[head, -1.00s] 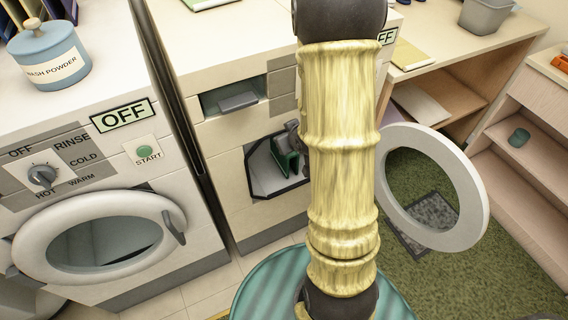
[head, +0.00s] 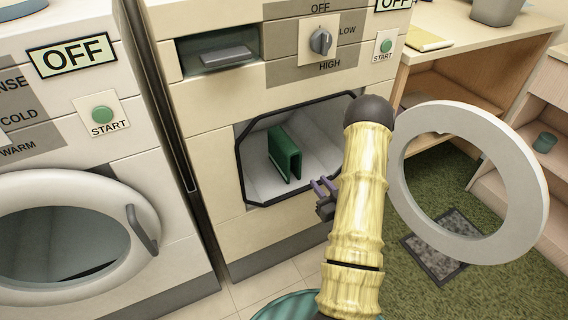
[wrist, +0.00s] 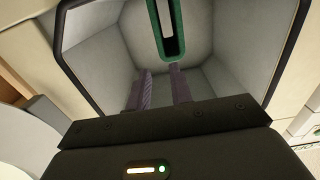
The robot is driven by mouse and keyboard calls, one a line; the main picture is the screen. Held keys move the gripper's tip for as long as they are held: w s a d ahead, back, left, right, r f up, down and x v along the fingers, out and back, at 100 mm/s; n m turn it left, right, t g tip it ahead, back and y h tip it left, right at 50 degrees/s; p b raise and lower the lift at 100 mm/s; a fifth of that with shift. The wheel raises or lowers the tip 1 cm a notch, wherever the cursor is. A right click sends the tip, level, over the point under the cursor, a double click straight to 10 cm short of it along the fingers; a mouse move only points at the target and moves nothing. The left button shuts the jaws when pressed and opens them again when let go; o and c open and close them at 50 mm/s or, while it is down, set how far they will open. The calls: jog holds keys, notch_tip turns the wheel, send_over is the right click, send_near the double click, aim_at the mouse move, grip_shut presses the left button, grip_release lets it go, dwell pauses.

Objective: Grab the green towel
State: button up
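The green towel (head: 284,153) stands folded upright inside the open drum of the dryer (head: 215,150), a gap between its two layers. In the wrist view the towel (wrist: 181,28) shows at the top centre as a green loop, beyond my fingertips. My gripper (head: 324,187) is just outside the lower right of the opening, to the right of and below the towel in the head view. Its two purple fingers (wrist: 161,80) are apart with nothing between them, and they do not touch the towel.
The round dryer door (head: 525,170) hangs open to the right, close to my arm. The dark frame (head: 242,175) of the opening edges the drum. A washer (head: 150,250) with a shut door stands at left. A wooden desk (head: 480,50) is at right.

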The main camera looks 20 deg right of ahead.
aim_at(301, 158)
jog(key=shift+r, duration=0.1)
jog(key=w+b, duration=0.1)
jog(key=w, duration=0.4)
jog(key=w+b, duration=0.1)
jog(key=w, duration=0.5)
jog(key=shift+w+a, duration=0.2)
jog(key=shift+w, duration=0.45)
jog(key=w, duration=0.1)
jog(key=w+b, duration=0.1)
jog(key=w, duration=0.1)
jog(key=w+b, duration=0.1)
jog(key=w, duration=0.1)
jog(key=shift+a+r, duration=0.1)
jog(key=shift+r, duration=0.15)
grip_shut()
